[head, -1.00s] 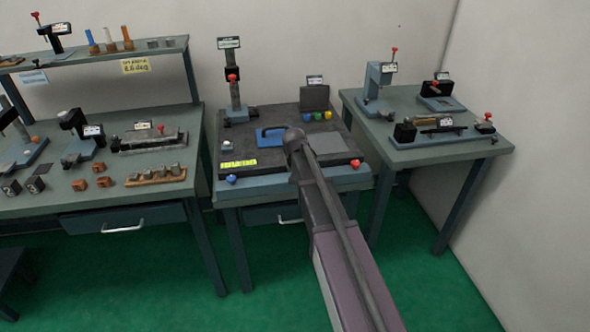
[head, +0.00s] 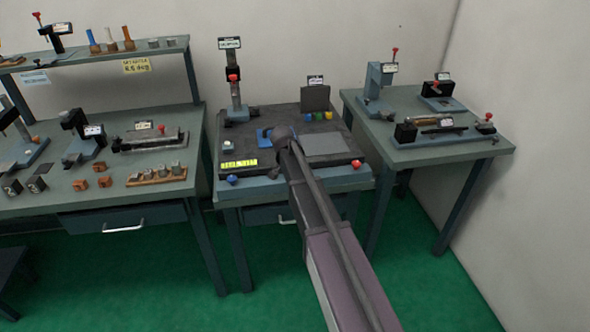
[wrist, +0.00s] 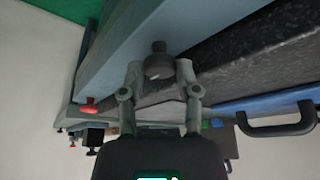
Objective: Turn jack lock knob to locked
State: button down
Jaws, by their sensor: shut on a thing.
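In the wrist view, a small dark round knob (wrist: 158,64) stands out from the front edge of the granite plate and its blue-grey base. It appears to be the jack lock knob. I see no mark telling its turned position. My gripper (wrist: 160,72) is shut on it, with one finger on each side. In the head view my own arm covers the gripper's fingers and this knob.
The middle bench carries the dark granite plate (head: 290,165), a blue handled piece (head: 263,135), a blue knob (head: 232,180) and a red knob (head: 356,163) at its front corners. A tall stand (head: 235,95) rises at the back left. Side benches (head: 420,152) hold other fixtures.

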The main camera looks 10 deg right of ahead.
jog(key=shift+s, duration=0.1)
jog(key=c, duration=0.6)
grip_release()
jog(key=shift+c, duration=0.2)
jog(key=shift+n, duration=0.6)
